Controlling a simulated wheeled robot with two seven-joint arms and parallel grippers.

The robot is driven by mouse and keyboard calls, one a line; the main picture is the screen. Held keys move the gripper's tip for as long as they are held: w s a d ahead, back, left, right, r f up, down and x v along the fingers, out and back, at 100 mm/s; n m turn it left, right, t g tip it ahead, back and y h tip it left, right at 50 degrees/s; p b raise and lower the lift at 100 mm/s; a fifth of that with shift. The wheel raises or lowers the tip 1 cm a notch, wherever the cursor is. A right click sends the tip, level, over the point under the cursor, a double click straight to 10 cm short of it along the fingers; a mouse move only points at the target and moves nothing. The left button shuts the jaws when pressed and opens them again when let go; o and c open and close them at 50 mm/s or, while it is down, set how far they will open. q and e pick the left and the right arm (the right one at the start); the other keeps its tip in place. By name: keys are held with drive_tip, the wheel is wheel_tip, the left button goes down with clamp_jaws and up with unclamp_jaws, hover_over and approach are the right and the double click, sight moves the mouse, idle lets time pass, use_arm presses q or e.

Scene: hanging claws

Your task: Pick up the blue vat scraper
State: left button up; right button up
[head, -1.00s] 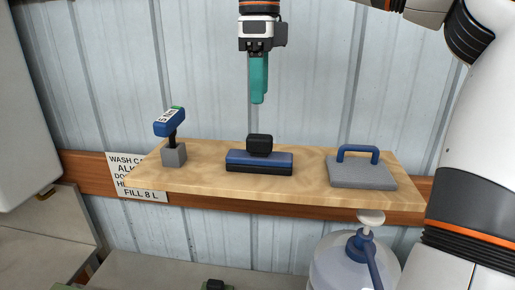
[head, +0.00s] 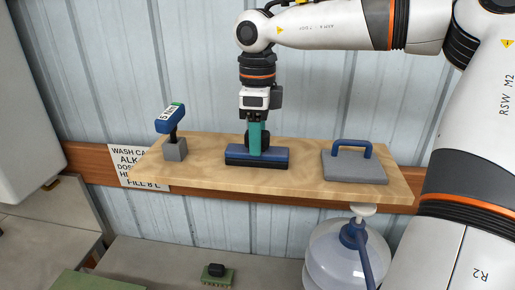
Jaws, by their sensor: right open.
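The blue vat scraper (head: 272,156), which I take to be the blue bar with a black lower edge and a black knob, lies in the middle of the wooden shelf (head: 300,183). My right gripper (head: 257,142) points straight down at the knob, its teal fingers overlapping it in the picture. The fingers partly hide the knob, and I cannot tell whether they touch it. The jaws are open, and the scraper still rests on the shelf. My left gripper is out of view.
A blue-topped tool (head: 169,118) stands in a grey block at the shelf's left. A grey pad with a blue handle (head: 353,166) lies at the right. Below are a clear jug (head: 335,255) with a pump and a small green-and-black brush (head: 217,272). Corrugated wall stands behind.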

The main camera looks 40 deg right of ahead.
clamp_jaws()
drive_tip(key=shift+r, duration=0.1)
drive_tip(key=shift+r, duration=0.4)
wheel_tip(320, 180, up, 9)
drive_tip(key=b, duration=0.2)
drive_tip(key=shift+b, duration=0.3)
